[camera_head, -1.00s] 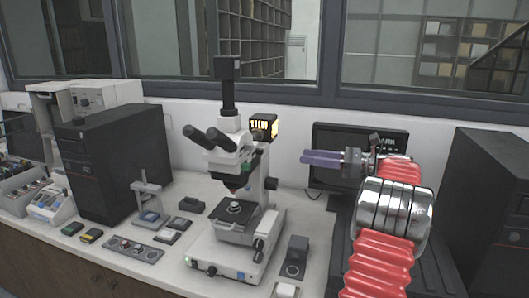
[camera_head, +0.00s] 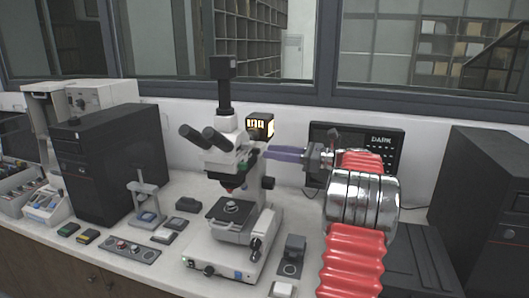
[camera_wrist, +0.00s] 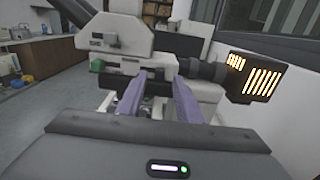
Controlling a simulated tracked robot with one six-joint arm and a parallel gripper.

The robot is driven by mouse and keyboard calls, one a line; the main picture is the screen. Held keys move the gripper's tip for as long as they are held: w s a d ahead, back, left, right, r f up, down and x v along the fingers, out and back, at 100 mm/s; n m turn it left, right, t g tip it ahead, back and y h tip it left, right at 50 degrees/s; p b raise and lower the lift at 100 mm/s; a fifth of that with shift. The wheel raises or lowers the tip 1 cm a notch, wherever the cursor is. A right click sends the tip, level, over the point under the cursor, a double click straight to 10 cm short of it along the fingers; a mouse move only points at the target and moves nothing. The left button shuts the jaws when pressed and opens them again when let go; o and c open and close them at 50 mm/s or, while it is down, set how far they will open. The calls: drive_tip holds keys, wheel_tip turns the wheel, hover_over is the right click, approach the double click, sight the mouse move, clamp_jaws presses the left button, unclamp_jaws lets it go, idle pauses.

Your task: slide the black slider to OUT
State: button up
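The white microscope (camera_head: 226,158) stands on the bench in the head view, and its head (camera_wrist: 125,32) fills the upper left of the wrist view. A small dark piece (camera_wrist: 157,74), which may be the black slider, shows on the microscope beyond my fingertips; I cannot read an IN or OUT mark. My gripper (camera_head: 266,153) has purple fingers pointing left at the microscope's right side. In the wrist view, my gripper (camera_wrist: 158,84) is open, with a clear gap between the fingers and nothing held. I cannot tell whether the tips touch the microscope.
The lamp housing with glowing slots (camera_wrist: 255,78) is close to the right of my fingers. A monitor (camera_head: 384,139) reading DARK stands behind my arm. A black tower (camera_head: 108,155) is at left and another black case (camera_head: 480,190) at right. Small devices lie on the bench front.

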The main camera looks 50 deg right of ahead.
sight(256, 151)
drive_tip(key=x, duration=0.3)
drive_tip(key=shift+w+a, duration=0.15)
drive_tip(key=shift+w, duration=0.15)
drive_tip(key=shift+c, duration=0.2)
clamp_jaws()
